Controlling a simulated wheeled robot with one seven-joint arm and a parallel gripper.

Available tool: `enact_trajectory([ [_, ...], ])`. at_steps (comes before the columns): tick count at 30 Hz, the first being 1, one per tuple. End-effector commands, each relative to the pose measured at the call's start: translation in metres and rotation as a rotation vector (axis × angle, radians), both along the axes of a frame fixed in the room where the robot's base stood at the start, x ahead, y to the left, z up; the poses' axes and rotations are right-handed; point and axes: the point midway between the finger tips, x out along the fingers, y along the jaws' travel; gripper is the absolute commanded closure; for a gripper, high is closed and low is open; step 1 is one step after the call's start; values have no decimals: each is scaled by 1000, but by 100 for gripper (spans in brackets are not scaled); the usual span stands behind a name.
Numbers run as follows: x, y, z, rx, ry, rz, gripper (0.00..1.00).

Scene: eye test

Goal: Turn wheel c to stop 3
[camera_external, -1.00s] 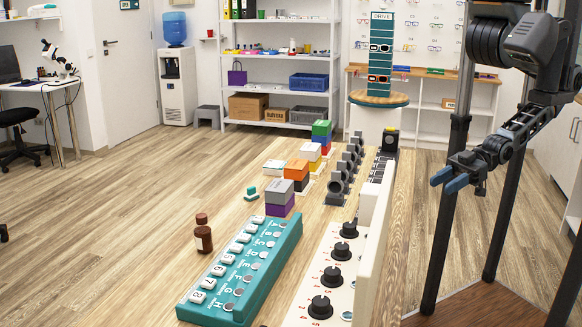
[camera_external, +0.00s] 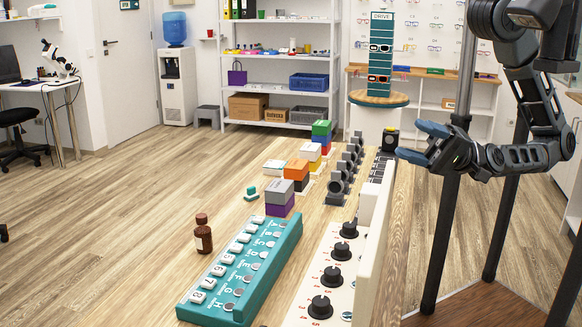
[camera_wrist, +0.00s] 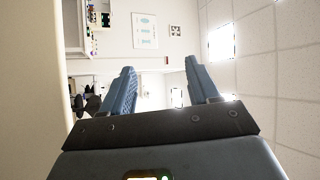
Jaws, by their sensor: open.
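A white panel (camera_external: 306,290) stands at the front right of the table, with black dial wheels in a row: a near wheel (camera_external: 320,307), a middle one (camera_external: 332,277) and a far one (camera_external: 341,250). Small red marks lie around them. I cannot read which wheel is c or where its pointer stands. My gripper (camera_external: 416,142) is open and empty, above and to the right of the panel, well apart from the wheels. In the wrist view its two blue fingers (camera_wrist: 160,72) are spread, facing shelves, wall and ceiling; no wheel shows there.
A cream upright board (camera_external: 372,250) runs along the panel's right side. Coloured boxes (camera_external: 281,192) and grey ring holders (camera_external: 338,188) stand farther back on the table.

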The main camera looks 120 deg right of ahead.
Motion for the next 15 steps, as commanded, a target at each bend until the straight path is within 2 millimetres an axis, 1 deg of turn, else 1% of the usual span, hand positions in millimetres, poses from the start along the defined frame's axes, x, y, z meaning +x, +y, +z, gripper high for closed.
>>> enact_trajectory([
  [1,16,2,26,62,-63,19,39],
  [3,31,7,47,144,-129,55,39],
  [6,49,12,74,235,-203,104,39],
  [12,81,14,117,358,-299,194,39],
  [15,95,11,122,380,-297,212,39],
])
